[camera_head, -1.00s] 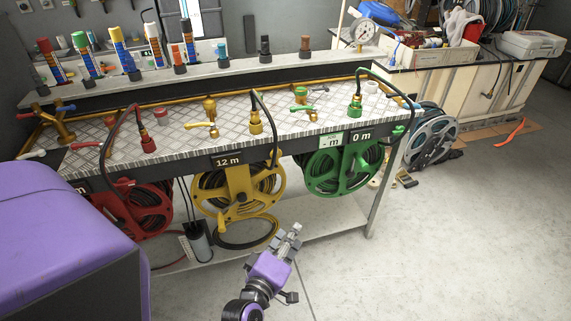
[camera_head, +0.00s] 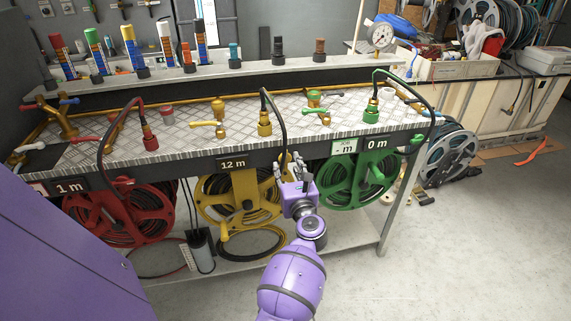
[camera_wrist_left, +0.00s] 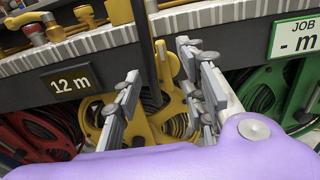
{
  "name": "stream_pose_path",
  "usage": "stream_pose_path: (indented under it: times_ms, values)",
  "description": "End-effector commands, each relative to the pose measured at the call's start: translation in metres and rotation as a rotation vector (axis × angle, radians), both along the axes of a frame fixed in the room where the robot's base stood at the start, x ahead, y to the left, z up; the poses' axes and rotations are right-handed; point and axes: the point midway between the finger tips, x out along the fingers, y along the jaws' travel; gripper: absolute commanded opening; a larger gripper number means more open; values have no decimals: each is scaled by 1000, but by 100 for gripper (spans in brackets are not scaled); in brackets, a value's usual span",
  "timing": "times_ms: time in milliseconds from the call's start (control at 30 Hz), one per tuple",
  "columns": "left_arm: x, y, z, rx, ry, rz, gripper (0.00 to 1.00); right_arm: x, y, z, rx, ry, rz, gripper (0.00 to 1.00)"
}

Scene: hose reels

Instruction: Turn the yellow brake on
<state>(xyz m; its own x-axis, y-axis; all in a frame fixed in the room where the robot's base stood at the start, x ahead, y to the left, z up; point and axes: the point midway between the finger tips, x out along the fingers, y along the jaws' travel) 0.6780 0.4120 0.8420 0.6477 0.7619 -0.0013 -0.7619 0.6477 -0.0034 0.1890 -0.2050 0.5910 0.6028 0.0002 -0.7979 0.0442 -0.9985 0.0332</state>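The yellow hose reel (camera_head: 237,190) hangs under the bench below the "12 m" display (camera_head: 233,164). It also shows behind my fingers in the wrist view (camera_wrist_left: 140,122). A narrow upright yellow lever (camera_wrist_left: 162,65), which looks like the brake, stands between my fingertips in that view. Another yellow piece (camera_wrist_left: 187,60) is just right of it, partly behind a finger. My left gripper (camera_head: 290,160) is at the right side of the yellow reel, just below the bench edge. Its fingers (camera_wrist_left: 160,92) are apart and hold nothing; contact with the lever cannot be told. My right gripper is not in view.
The green reel (camera_head: 352,181) is close right of my left gripper. The red reel (camera_head: 125,212) hangs at the left. The bench's front edge (camera_head: 190,165) and a black hose (camera_head: 276,115) are just above the gripper. Open floor lies at the lower right.

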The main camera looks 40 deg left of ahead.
Motion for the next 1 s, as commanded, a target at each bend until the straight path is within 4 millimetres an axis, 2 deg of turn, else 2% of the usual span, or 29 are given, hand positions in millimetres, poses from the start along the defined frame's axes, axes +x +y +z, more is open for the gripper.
stream_pose_path:
  times_ms: [200,500,800,1000]
  values:
    - [15,17,1,3,0,-1,38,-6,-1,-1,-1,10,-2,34]
    - [17,19,0,2,2,-2,38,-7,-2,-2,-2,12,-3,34]
    - [16,20,0,3,2,0,0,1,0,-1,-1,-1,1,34]
    - [16,20,1,9,6,1,0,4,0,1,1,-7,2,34]
